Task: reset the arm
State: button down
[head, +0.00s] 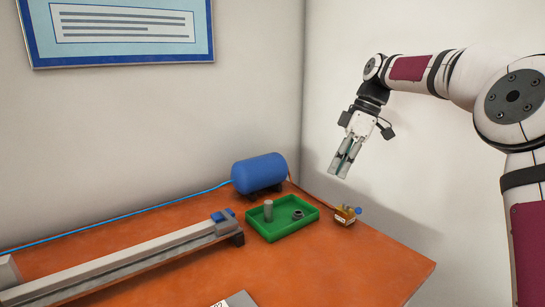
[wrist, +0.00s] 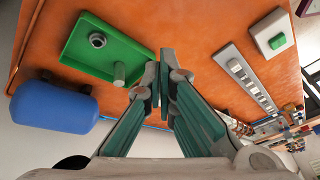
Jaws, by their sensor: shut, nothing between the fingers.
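My gripper (head: 345,158) hangs in the air above the right part of the table, pointing down and clear of everything. Its fingers are shut with nothing between them. In the wrist view the two fingertips (wrist: 160,80) come together over the table. My arm reaches in from the right side of the head view.
The orange table (head: 340,265) holds a green tray (head: 272,233) with a grey cylinder (head: 268,210) and a dark ring (head: 297,214). A blue tank (head: 259,173), a small brass-coloured part (head: 347,214) and a long grey rail (head: 130,260) stand nearby. The front right table is clear.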

jog(key=s+a+r+m+t+h, duration=0.15)
jog(key=s+m, duration=0.25)
jog(key=s, duration=0.8)
jog(key=s+r+m+g+h, duration=0.1)
jog(key=s+r+m+h, duration=0.2)
jog(key=s, duration=0.9)
jog(key=s+d+f+m+t, duration=0.15)
jog(key=s+f+m, duration=0.3)
jog(key=s, duration=0.55)
jog(key=s+d+f+m, duration=0.2)
jog(key=s+f+m, duration=0.3)
jog(key=s, duration=0.6)
notch_tip(320, 180, up, 14)
jog(key=t+p, duration=0.3)
jog(key=p, duration=1)
jog(key=shift+d+n, duration=0.15)
jog(key=shift+n, duration=0.3)
jog(key=shift+w, duration=0.15)
